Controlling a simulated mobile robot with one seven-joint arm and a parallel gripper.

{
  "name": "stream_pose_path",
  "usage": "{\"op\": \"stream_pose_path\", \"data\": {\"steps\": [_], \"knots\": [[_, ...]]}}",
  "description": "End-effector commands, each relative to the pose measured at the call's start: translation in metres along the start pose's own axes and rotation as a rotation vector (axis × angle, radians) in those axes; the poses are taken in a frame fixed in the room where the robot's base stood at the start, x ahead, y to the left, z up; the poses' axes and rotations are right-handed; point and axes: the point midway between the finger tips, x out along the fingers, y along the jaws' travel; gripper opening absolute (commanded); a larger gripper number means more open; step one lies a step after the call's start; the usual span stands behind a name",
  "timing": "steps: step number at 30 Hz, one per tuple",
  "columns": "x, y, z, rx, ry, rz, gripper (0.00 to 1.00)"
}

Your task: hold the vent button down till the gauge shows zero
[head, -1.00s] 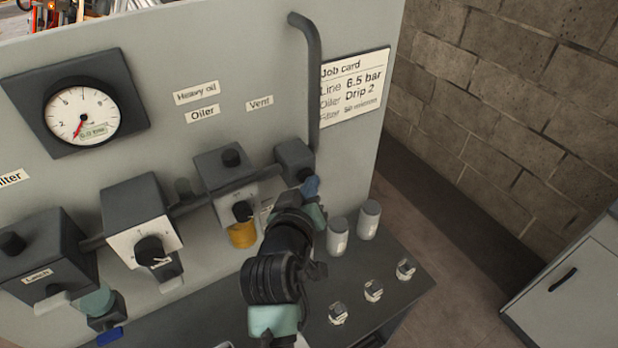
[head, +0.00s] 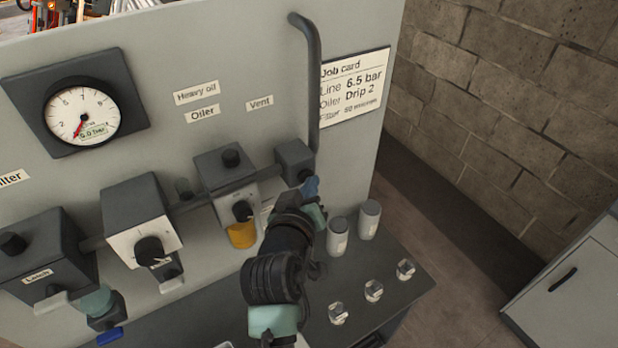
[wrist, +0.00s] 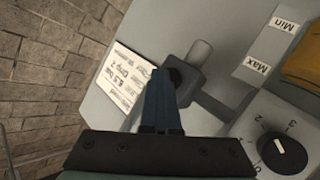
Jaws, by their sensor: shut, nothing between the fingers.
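The gauge (head: 82,115) is a round white dial on a dark square plate at the upper left of the panel. Its red needle points to the lower left, and its small green display appears to read 0.0 bar. The vent block (head: 294,158) is a dark box below the "Vent" label (head: 260,103). My gripper (head: 310,185) is shut and empty, its blue fingertips against the front of the block. In the wrist view the closed fingers (wrist: 165,80) reach the dark round vent button (wrist: 176,74) and partly hide it. How far it is pressed is unclear.
The oiler (head: 228,170) with its amber bowl (head: 242,234) stands left of my gripper. Two grey canisters (head: 338,236) and several small metal fittings (head: 374,290) stand on the bench to the right. A job card (head: 354,88) hangs on the panel, beside a vertical pipe (head: 314,90).

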Motion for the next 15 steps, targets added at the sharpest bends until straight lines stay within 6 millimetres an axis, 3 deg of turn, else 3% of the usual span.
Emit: {"op": "stream_pose_path", "data": {"steps": [15], "knots": [[-0.014, 0.009, 0.010, 0.000, 0.002, -0.002, 0.00]]}}
